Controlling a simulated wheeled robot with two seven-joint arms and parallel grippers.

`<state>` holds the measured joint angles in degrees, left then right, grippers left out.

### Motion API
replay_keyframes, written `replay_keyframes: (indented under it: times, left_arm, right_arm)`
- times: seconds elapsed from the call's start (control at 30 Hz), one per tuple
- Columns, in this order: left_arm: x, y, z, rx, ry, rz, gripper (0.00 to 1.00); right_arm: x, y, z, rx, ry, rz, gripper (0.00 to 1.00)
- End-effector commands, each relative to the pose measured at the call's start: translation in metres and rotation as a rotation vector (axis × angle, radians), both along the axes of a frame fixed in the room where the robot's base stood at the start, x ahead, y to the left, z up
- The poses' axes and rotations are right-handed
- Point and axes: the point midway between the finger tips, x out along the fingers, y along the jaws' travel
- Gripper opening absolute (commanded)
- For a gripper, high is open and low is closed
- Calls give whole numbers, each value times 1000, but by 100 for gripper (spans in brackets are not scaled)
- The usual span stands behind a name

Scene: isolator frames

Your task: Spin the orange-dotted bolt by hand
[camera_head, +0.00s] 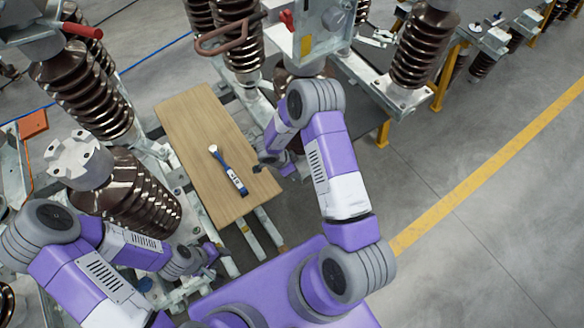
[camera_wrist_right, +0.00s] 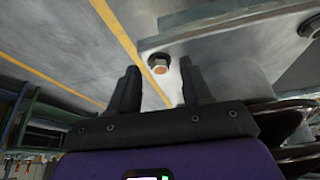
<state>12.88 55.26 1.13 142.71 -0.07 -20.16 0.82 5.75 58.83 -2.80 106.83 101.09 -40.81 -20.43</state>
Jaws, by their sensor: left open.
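The orange-dotted bolt (camera_wrist_right: 158,63) shows in the right wrist view, with its orange dot facing the camera. It sits at the edge of a grey metal plate (camera_wrist_right: 222,30). I cannot tell how far past the tips the bolt is. In the head view the right gripper (camera_head: 270,165) is by the right edge of the wooden board, and I cannot make out the bolt there. My left gripper (camera_head: 217,254) is open at the lower left, away from the bolt.
Brown ribbed insulators (camera_head: 130,190) stand on the left and at the back. A red-brown handle (camera_head: 222,40) juts out above the board. The floor right of the yellow line (camera_head: 480,175) is clear.

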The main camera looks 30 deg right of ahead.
Motion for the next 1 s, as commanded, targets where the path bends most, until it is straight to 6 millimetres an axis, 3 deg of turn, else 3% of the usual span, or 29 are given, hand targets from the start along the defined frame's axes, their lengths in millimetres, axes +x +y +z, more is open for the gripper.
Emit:
replay_keyframes:
  times: [0.27, 0.7, 1.0]
  left_arm:
    - [0, 0, 0, 0, 0, 0, 43]
    - [0, 0, 5, 0, 0, 0, 43]
    - [0, 0, 5, 0, 0, 0, 43]
  right_arm:
    - [0, 1, 2, 0, -1, 0, 48]
    - [2, 25, 61, 1, -3, 1, 48]
    - [1, 29, 70, 0, 0, 1, 48]
